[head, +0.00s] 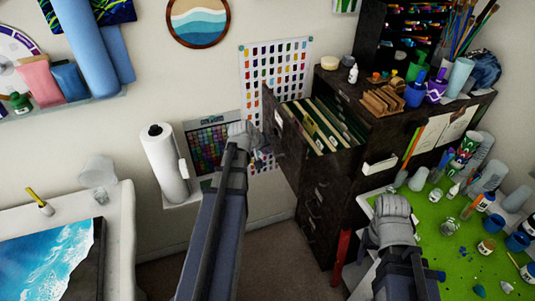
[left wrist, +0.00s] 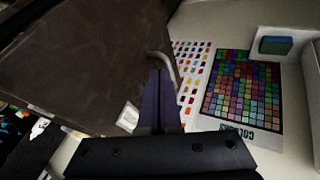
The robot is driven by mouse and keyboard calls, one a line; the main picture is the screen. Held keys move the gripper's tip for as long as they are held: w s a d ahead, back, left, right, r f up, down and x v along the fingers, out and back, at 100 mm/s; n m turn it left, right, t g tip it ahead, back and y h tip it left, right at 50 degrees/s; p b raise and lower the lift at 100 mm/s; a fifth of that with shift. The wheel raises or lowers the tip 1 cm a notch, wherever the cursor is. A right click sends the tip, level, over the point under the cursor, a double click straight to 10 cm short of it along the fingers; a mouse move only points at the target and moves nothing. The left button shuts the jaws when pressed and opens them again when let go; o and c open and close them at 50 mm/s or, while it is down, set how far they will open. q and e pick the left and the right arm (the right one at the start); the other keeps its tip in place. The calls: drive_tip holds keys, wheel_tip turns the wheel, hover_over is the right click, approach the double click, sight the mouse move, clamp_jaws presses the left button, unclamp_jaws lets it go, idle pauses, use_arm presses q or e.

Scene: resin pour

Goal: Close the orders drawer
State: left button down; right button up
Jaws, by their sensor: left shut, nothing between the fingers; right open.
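The orders drawer (head: 279,138) is the top drawer of a dark cabinet. It is pulled out towards the left, and upright folders (head: 322,126) show inside it. My left gripper (head: 260,152) is shut and empty in front of the drawer's outer face. In the left wrist view the brown drawer front (left wrist: 85,60) fills the upper left. The shut fingertips (left wrist: 160,78) are close to its curved metal handle (left wrist: 163,63); I cannot tell whether they touch. My right gripper (head: 391,215) is open and empty over the front left of the green mat.
The dark cabinet (head: 318,205) has more drawers below. Bottles and brushes stand on its top. A green mat (head: 460,245) with cups and paints is at right. A paper towel roll (head: 165,163) and a colour chart (head: 212,143) are left of my left gripper.

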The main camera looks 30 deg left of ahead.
sight(343, 135)
use_arm(q)
drive_tip(key=shift+w+d+f+b, duration=0.55)
drive_tip(key=shift+w+f, duration=0.25)
drive_tip(key=shift+w, duration=0.3)
drive_tip(key=shift+w+d+f+b, duration=0.3)
drive_tip(key=shift+w+f+b, duration=0.45)
drive_tip(key=shift+w, duration=0.4)
drive_tip(key=shift+w+d+f+b, duration=0.5)
drive_tip(key=shift+w+f, duration=0.35)
drive_tip(key=shift+w, duration=0.25)
drive_tip(key=w+d, duration=0.5)
drive_tip(key=w, duration=0.1)
drive_tip(key=w+d, duration=0.6)
drive_tip(key=w, duration=0.1)
drive_tip(key=w+d, duration=0.6)
drive_tip(key=w, duration=0.1)
drive_tip(key=shift+w+d, duration=0.2)
drive_tip(key=shift+w, duration=0.05)
drive_tip(key=shift+w+d, duration=0.1)
drive_tip(key=shift+r, duration=0.1)
